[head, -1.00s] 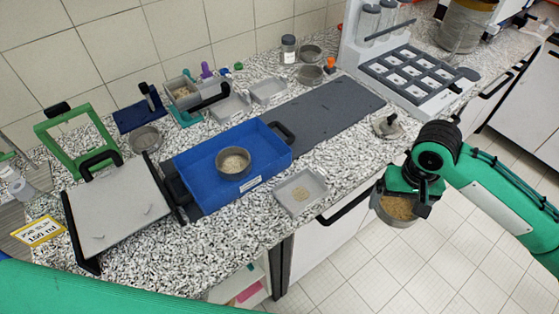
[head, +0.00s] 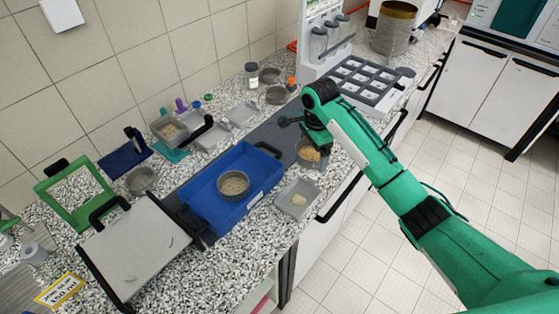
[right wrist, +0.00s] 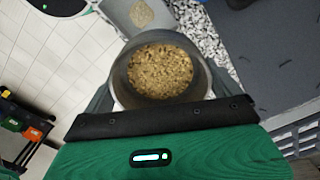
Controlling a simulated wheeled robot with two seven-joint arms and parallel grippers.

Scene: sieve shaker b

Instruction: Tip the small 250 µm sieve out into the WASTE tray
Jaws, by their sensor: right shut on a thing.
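My right gripper (head: 314,138) is shut on a round metal sieve (head: 308,157) with tan grains in it. It holds the sieve roughly level near the counter's front edge. In the right wrist view the sieve (right wrist: 160,72) is nearly face-on, with coarse grains across its mesh. A small grey tray (head: 285,205) with a little pale material lies just left of and nearer than the held sieve; it also shows in the right wrist view (right wrist: 118,12). No WASTE label is readable. My left gripper is out of view.
A blue tray (head: 205,215) holds another round sieve (head: 233,185) with grains. A dark grey mat (head: 268,136) lies behind it. A rack (head: 368,86) stands at the back right. More small trays (head: 241,114) and pans line the wall. Open floor lies right of the counter edge.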

